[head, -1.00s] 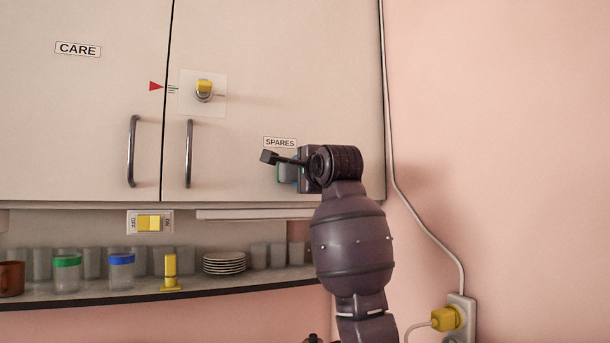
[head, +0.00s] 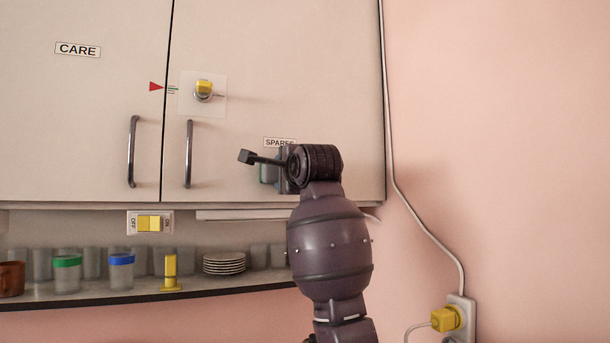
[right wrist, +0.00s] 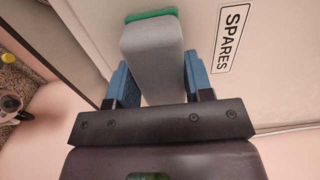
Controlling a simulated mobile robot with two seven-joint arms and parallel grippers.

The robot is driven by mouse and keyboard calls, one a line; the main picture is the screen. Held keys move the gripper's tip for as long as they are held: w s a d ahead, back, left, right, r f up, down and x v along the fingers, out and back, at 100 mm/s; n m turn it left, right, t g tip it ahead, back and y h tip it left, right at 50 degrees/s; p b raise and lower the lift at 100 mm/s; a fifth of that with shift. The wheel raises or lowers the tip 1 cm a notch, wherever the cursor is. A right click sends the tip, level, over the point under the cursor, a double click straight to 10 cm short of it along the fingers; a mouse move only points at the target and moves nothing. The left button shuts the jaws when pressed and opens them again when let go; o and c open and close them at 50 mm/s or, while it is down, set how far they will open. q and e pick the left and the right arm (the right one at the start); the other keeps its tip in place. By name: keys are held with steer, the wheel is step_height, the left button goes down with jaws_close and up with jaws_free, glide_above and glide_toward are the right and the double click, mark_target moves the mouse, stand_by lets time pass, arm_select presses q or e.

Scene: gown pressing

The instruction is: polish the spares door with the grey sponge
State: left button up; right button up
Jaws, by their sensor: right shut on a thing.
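The spares door (head: 240,60) is the pale right-hand cupboard door, closed, with a SPARES label (head: 279,142) partly behind my right arm. The label shows fully in the right wrist view (right wrist: 232,38). My right gripper (right wrist: 155,80) is shut on the grey sponge (right wrist: 152,52), its blue fingers on either side. The sponge has a green layer (right wrist: 152,14) on its far side, against or very close to the door. In the head view the gripper (head: 270,172) is at the lower door, just below the label, and mostly hides the sponge. My left gripper is out of view.
A vertical handle (head: 189,153) and a yellow knob (head: 204,88) stick out from the door left of my gripper. Below, a shelf (head: 195,291) holds cups, plates and a yellow item. A cable (head: 393,170) runs down the pink wall at right.

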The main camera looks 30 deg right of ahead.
steer(key=shift+d, duration=0.15)
steer(key=shift+s+d, duration=0.15)
steer(key=shift+d, duration=2.05)
steer(key=shift+s+d+p, duration=0.1)
steer(key=shift+d+p, duration=0.35)
steer(key=shift+d, duration=1.75)
steer(key=shift+d, duration=0.1)
steer(key=d, duration=0.3)
steer(key=shift+s+d, duration=0.1)
steer(key=shift+d, duration=0.2)
steer(key=shift+s, duration=0.1)
